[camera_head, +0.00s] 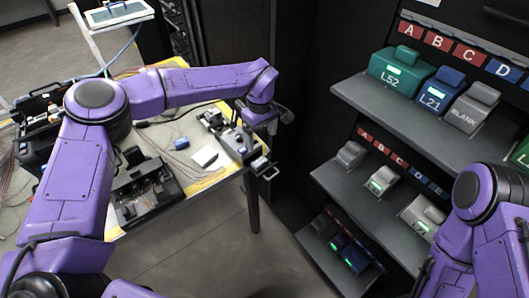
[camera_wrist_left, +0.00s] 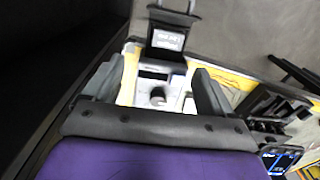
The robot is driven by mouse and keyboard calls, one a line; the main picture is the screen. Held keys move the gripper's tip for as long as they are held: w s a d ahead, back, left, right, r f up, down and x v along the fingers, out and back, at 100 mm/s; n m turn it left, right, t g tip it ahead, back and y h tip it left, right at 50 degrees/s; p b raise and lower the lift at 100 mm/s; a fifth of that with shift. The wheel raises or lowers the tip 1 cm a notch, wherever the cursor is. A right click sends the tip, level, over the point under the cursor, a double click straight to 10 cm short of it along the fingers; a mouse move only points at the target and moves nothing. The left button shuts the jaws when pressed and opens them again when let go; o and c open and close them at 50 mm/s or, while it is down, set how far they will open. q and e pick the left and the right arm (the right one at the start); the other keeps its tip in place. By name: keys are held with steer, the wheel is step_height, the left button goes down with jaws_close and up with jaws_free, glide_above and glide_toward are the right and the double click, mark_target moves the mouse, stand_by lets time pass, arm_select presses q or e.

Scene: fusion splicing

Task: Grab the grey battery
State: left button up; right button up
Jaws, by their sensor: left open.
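Several grey battery-like blocks stand on the shelves at right: one marked BLANK (camera_head: 470,108) on the upper shelf, and smaller ones (camera_head: 382,180) on the shelf below. I cannot tell which is the grey battery. My left gripper (camera_head: 262,166) is at the right end of the yellow-edged table, left of the shelves.
A green block L52 (camera_head: 395,72) and a blue block L21 (camera_head: 436,95) stand left of BLANK. The table (camera_head: 200,185) holds an open black case (camera_head: 145,188), a blue block (camera_head: 181,143) and cables. Floor is clear between table and shelves.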

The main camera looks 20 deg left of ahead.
mark_target(259, 161)
arm_select(q)
steer(key=f, duration=0.1)
steer(key=s+f+p, duration=0.1)
steer(key=f, duration=0.1)
steer(key=shift+s+f, duration=0.15)
steer(key=shift+f, duration=0.15)
step_height(259, 161, down, 5)
steer(key=shift+f+p, duration=0.15)
steer(key=shift+p, duration=1.1)
steer(key=shift+s+a+f, duration=0.15)
steer(key=shift+f, duration=0.35)
steer(key=c, duration=1.2)
arm_select(e)
steer(key=r, duration=0.3)
steer(key=shift+s+r, duration=0.35)
steer(key=shift+r, duration=0.05)
